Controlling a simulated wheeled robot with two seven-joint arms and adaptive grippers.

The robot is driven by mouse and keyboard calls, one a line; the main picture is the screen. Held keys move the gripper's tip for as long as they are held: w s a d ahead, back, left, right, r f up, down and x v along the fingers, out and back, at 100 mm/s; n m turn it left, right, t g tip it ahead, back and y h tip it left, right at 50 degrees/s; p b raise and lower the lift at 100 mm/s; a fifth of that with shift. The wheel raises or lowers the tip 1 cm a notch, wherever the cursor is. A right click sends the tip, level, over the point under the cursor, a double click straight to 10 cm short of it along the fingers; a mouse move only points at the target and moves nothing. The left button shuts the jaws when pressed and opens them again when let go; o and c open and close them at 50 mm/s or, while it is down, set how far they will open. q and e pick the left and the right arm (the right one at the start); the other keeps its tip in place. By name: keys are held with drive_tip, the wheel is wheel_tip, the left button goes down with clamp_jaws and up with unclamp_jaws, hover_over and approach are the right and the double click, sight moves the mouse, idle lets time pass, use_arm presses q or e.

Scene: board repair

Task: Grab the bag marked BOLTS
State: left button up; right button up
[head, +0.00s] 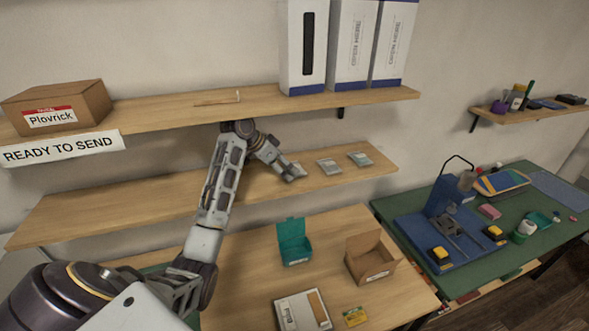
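Small flat bags lie on the lower wall shelf (215,193): a middle bag (328,167) and a right bag (360,159), both grey-green with pale labels. The print is too small to read, so I cannot tell which is marked BOLTS. My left gripper (295,173) reaches over this shelf, left of the middle bag and apart from it. A pale shape at its fingertips may be another bag, mostly hidden. I cannot tell whether the fingers are open or shut. My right gripper is out of view.
The upper shelf (205,118) hangs close above my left wrist and holds a Plovrick box (58,107) and tall white boxes (303,45). Below are a table with a teal box (294,243) and an open cardboard box (371,260). A green workbench (405,212) stands right.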

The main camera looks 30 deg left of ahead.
use_arm(q)
drive_tip(key=shift+w+d+r+p, duration=0.1)
drive_tip(key=shift+w+d+p, duration=0.15)
drive_tip(key=shift+w, duration=0.3)
drive_tip(key=shift+w+d+r+p, duration=0.1)
drive_tip(key=shift+w+d, duration=0.25)
drive_tip(key=shift+w, duration=0.2)
drive_tip(key=shift+w+d+f, duration=0.15)
drive_tip(key=shift+w+f, duration=0.15)
drive_tip(key=shift+f, duration=0.35)
drive_tip(key=c, duration=1)
